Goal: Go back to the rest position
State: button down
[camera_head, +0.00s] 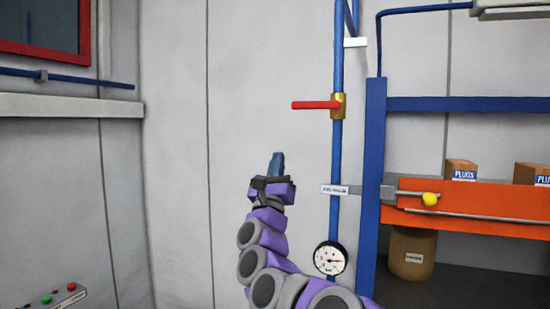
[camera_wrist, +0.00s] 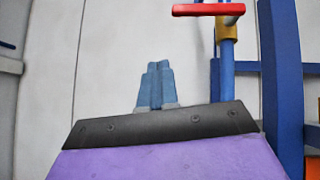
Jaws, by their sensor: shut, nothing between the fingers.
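My gripper (camera_head: 276,163) is at the end of my raised purple and grey arm, in the middle of the head view. Its blue fingers point up and are shut with nothing between them. In the wrist view the closed fingers (camera_wrist: 156,85) stand side by side in front of the pale wall. The red valve handle (camera_head: 316,105) on the blue pipe is up and to the right of my gripper, apart from it. The handle also shows at the top of the wrist view (camera_wrist: 208,10).
A blue vertical pipe (camera_head: 336,160) with a brass valve body (camera_head: 338,106) and a round gauge (camera_head: 331,258) is right of my arm. Farther right stands a blue rack post (camera_head: 373,170) with an orange shelf (camera_head: 480,200) holding boxes. The wall area left of my arm is clear.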

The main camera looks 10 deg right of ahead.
jog(key=s+a+f+n+g+y+b, duration=0.2)
jog(key=a+f+n+g+y+b, duration=0.15)
jog(key=a+f+n+y, duration=1.1)
jog(key=s+a+f+n+g+y+b, duration=0.1)
jog(key=s+f+n+g+y+b, duration=0.25)
jog(key=s+f+n+g, duration=0.55)
jog(key=s+d+f+n+g+h+b, duration=0.1)
jog(key=s+d+f+n+g, duration=0.15)
jog(key=s+f, duration=0.4)
jog(key=s+d+f+n+g+h+b, duration=0.15)
jog(key=s+f+n, duration=0.25)
jog(key=f, duration=0.6)
jog(key=s+d+f+n+g+h+b, duration=0.1)
jog(key=s+d+f+n+b, duration=0.15)
jog(key=s+f+n, duration=0.4)
jog(key=s+d+f+g+h+b, duration=0.1)
jog(key=s+d+f+g, duration=0.1)
jog(key=s, duration=0.5)
jog(key=s+d+f+n+g+h+b, duration=0.1)
jog(key=s+d+f+g, duration=0.2)
jog(key=s+f, duration=0.4)
jog(key=s+d+f+g+h, duration=0.1)
jog(key=s+d+f+g, duration=0.2)
jog(key=s, duration=0.5)
jog(key=shift+s+d+f+n+b, duration=0.35)
jog(key=shift+f+b, duration=0.05)
jog(key=shift+f, duration=0.3)
jog(key=shift+a+g, duration=0.25)
